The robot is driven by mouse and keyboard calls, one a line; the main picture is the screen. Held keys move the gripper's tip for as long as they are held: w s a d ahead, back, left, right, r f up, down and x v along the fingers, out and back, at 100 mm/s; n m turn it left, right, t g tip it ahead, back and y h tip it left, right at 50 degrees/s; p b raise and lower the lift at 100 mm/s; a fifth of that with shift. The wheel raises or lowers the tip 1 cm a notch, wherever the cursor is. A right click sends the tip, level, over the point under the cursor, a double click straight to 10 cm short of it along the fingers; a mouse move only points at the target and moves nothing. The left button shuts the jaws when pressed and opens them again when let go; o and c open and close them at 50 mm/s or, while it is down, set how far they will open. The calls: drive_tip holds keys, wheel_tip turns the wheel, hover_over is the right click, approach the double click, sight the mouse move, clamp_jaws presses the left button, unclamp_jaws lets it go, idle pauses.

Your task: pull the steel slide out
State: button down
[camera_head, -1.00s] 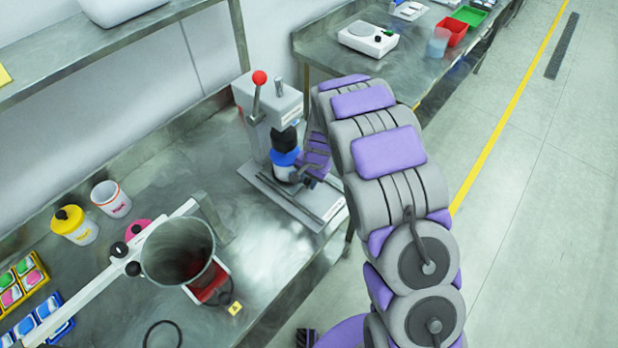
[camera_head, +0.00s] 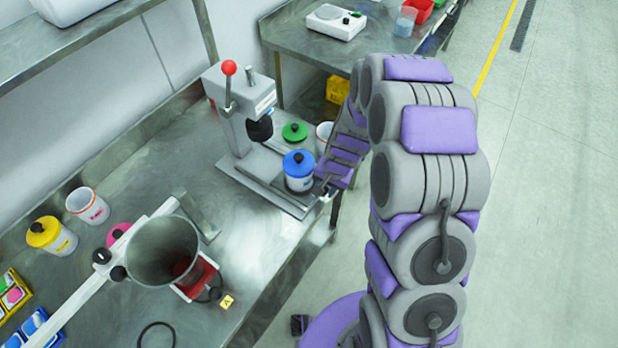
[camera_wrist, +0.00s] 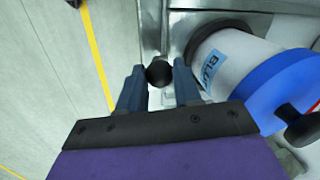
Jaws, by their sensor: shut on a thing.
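The dosing press (camera_head: 240,110) stands on the steel bench, with a red-knobbed lever and a black head. A white canister with a blue lid (camera_head: 298,158) stands upright at the front end of its base, clear of the head. The steel slide is hard to tell from the base (camera_head: 262,178); grey metal (camera_wrist: 180,22) shows beside the canister in the wrist view. My gripper (camera_wrist: 158,82) is shut on a round black knob (camera_wrist: 159,72) beside the canister, labelled BLUE. In the head view my gripper (camera_head: 327,187) is at the base's front end, partly hidden.
A green lid (camera_head: 294,131) and a white cup (camera_head: 325,135) sit behind the canister. Another bench with a scale (camera_head: 336,22) is behind. Floor at right is open.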

drive_tip(key=shift+d, duration=0.1)
drive_tip(key=c, duration=1.2)
unclamp_jaws()
drive_tip(key=o, duration=0.4)
drive_tip(key=shift+s+d, duration=0.1)
drive_tip(key=shift+d, duration=0.3)
drive_tip(key=shift+a, duration=0.25)
drive_tip(key=shift+a+r, duration=0.1)
drive_tip(key=shift+r, duration=0.25)
drive_tip(key=d+r+p, duration=0.1)
drive_tip(key=r, duration=0.4)
drive_tip(key=s+d+r+p, duration=0.1)
drive_tip(key=r, duration=0.5)
drive_tip(key=d+r, duration=0.1)
drive_tip(key=r, duration=0.4)
drive_tip(key=shift+s+d+r+p, duration=0.15)
drive_tip(key=shift+d+p, duration=0.1)
drive_tip(key=shift+p, duration=0.15)
drive_tip(key=shift+d, duration=0.1)
